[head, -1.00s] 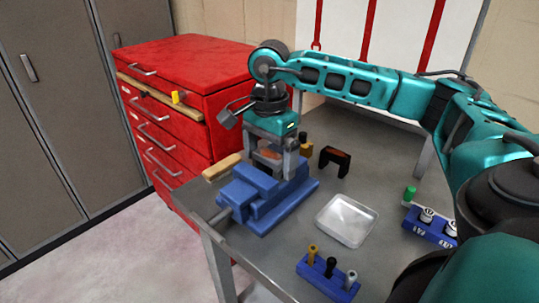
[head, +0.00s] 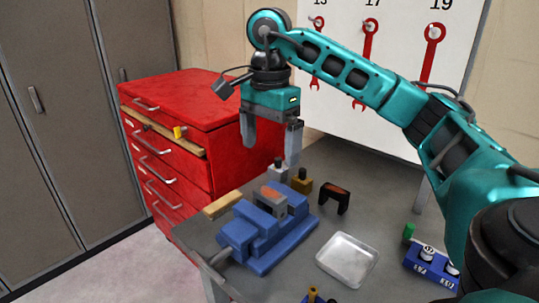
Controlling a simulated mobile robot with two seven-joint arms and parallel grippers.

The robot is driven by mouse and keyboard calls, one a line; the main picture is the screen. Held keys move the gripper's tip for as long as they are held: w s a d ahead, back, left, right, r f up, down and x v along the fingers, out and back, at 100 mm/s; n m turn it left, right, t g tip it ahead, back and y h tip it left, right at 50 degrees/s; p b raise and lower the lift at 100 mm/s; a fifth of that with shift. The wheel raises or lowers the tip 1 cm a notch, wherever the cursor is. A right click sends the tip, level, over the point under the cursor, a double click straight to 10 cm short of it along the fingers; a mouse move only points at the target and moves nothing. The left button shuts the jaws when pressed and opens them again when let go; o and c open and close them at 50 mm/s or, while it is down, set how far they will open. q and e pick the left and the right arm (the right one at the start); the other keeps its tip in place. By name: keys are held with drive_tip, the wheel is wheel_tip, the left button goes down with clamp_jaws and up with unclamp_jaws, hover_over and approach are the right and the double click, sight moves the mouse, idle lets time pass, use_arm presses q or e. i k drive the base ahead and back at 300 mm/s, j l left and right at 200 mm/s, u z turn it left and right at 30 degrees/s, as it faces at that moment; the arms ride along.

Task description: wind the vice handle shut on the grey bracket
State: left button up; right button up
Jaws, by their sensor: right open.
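The blue vice (head: 262,235) stands on the near left part of the grey bench. The grey bracket (head: 268,203), with an orange-brown face, sits between its jaws; whether both jaws touch it I cannot tell. A grey bar (head: 219,257) sticks out at the vice's front left end; it looks like the screw end, and the handle's full shape is not clear. My right gripper (head: 270,157) is open and empty above the vice, fingers pointing down, clear of the bracket. My left gripper is out of view.
A wooden piece (head: 223,204) lies beside the vice. A black bracket (head: 335,197), a silver tray (head: 347,260) and a blue block with round parts (head: 432,268) are on the bench to the right. A red drawer cabinet (head: 190,100) stands behind left.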

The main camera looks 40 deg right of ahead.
sight(208, 265)
drive_tip(key=k+j, duration=0.75)
drive_tip(key=j, duration=0.2)
